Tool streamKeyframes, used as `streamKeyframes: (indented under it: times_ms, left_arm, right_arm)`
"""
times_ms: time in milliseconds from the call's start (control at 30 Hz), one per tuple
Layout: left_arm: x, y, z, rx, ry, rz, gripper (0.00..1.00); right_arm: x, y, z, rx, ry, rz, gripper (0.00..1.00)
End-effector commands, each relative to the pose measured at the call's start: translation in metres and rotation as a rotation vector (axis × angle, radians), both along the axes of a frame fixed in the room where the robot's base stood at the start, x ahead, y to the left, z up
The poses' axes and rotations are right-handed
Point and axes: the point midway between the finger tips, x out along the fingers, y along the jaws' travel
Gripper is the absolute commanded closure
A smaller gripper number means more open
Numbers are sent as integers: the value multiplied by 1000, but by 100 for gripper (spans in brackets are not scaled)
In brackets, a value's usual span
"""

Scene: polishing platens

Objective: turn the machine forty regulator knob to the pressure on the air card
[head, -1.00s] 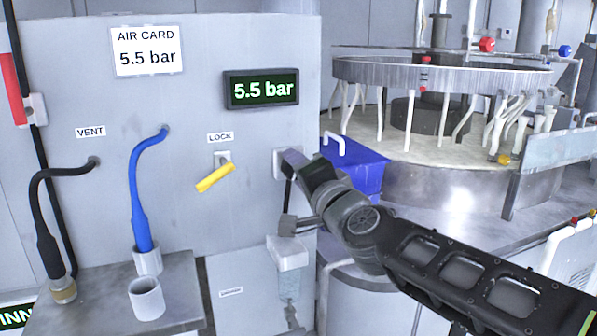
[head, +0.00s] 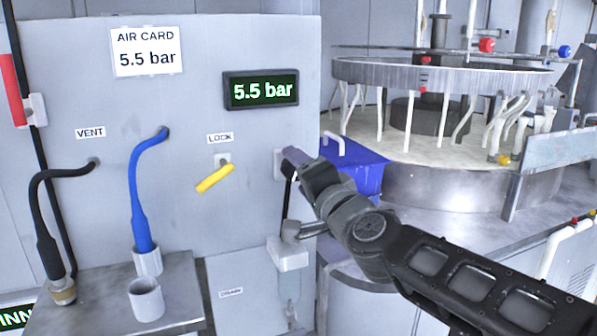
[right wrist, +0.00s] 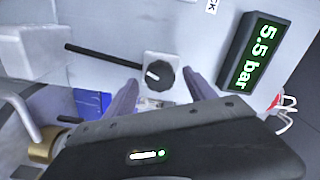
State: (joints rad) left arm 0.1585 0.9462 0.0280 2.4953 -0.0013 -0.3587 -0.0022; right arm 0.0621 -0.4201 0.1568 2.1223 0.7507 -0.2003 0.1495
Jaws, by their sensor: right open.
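The air card (head: 146,52) on the grey panel reads 5.5 bar. The green display (head: 261,90) on the panel also reads 5.5 bar, and it shows in the right wrist view (right wrist: 252,52). The black regulator knob (right wrist: 158,75) with a white pointer mark sits on a pale square mount in the right wrist view. My right gripper (right wrist: 163,88) is open, its two fingers on either side of the knob with gaps showing. In the head view my right gripper (head: 296,160) is at the panel's right edge, and the knob is hidden there. My left gripper is not in view.
A yellow lock lever (head: 215,179) sits left of my right gripper. A blue hose (head: 138,200) and a black hose (head: 42,215) hang further left, above a grey shelf (head: 185,290). A blue box (head: 358,170) and a round polishing machine (head: 445,185) stand to the right.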

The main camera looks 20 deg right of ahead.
Motion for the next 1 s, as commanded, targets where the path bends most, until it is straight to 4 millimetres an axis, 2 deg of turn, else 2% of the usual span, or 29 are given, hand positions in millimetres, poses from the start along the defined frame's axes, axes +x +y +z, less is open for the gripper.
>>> streamKeyframes:
  times_ms: [300,433,1000]
  left_arm:
    - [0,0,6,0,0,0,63]
    - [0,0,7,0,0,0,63]
    - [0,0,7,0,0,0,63]
  right_arm:
    - [-49,2,2,-1,-2,-1,36]
    - [-61,3,0,1,0,-1,36]
    - [-65,4,-1,0,1,1,36]
